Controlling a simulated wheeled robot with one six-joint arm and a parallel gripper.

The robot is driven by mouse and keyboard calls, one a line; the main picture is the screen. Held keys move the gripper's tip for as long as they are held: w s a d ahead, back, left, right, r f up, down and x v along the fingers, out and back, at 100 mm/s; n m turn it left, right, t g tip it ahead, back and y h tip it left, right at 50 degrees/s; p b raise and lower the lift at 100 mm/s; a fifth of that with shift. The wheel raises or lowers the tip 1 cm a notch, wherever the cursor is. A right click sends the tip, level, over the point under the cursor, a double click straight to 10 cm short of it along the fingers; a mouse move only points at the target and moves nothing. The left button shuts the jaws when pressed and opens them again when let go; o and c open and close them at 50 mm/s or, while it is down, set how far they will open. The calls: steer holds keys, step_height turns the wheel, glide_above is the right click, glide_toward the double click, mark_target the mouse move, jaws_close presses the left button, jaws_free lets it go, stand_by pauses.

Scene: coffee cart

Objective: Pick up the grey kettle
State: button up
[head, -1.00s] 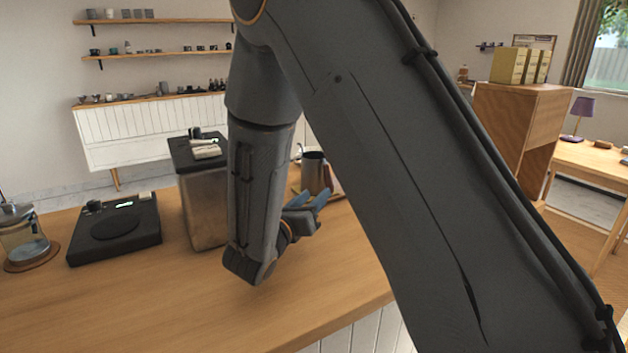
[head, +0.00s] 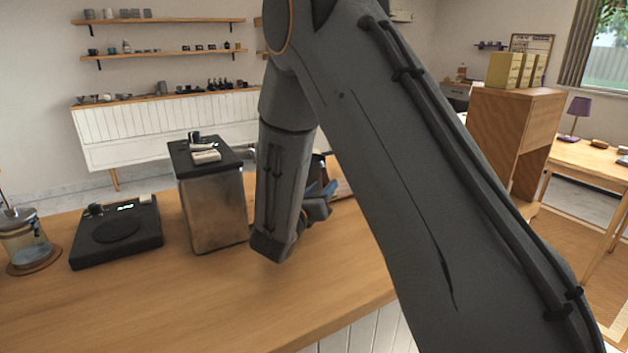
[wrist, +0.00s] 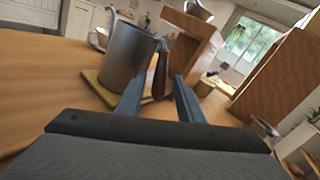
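The grey kettle (wrist: 128,54) stands upright on a tan board (wrist: 98,86) in the wrist view. Its spout is on the left and its brown handle (wrist: 160,72) faces right and towards my gripper. My gripper (wrist: 159,82) is open. In the wrist view the handle shows between the two fingertips, but I cannot tell whether it is inside the fingers or just beyond them. In the head view my gripper (head: 322,196) is at the far right part of the counter, and my arm hides most of the kettle.
A metal box with a black top (head: 212,205) stands left of my arm on the wooden counter (head: 180,300). A black scale (head: 116,232) and a glass jar (head: 25,242) are further left. The front of the counter is clear. A wooden cabinet (head: 512,140) stands beyond it.

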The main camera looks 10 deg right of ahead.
jaws_close()
steer(key=shift+r, duration=0.15)
